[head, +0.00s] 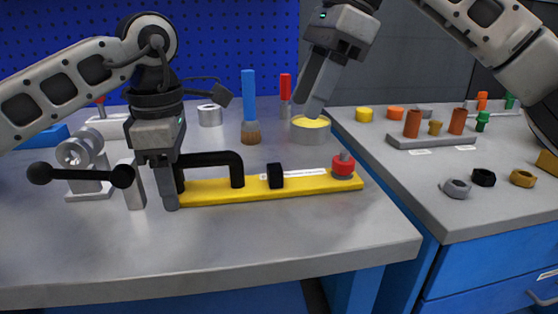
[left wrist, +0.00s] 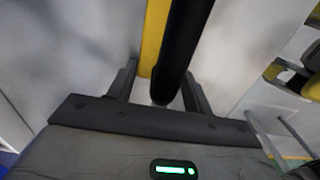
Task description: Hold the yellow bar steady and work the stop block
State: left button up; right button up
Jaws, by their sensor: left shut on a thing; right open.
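The yellow bar (head: 235,193) lies on the grey bench, with a black arched handle (head: 212,157) on its left part. A small black block (head: 275,176), which looks like the stop block, sits across the bar beside a white strip. A red knob (head: 343,167) stands at the right end. My left gripper (head: 155,203) is at the bar's left end, shut on the black handle. The left wrist view shows the handle (left wrist: 182,45) between the fingers, with the yellow bar (left wrist: 152,40) beyond. My right gripper (head: 314,108) is open above and behind the bar, apart from the block.
A grey round tin with yellow inside (head: 310,131) stands just below my right gripper. A brush (head: 250,110) stands behind the bar. A black-knobbed lever (head: 80,174) and metal fixture lie left. The bench front is clear. A side bench (head: 400,180) holds several small parts.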

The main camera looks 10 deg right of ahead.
aim_at(277, 167)
jog(key=x, duration=1.1)
jog(key=shift+a+f, duration=0.15)
grip_shut()
jog(key=d, duration=0.7)
grip_release()
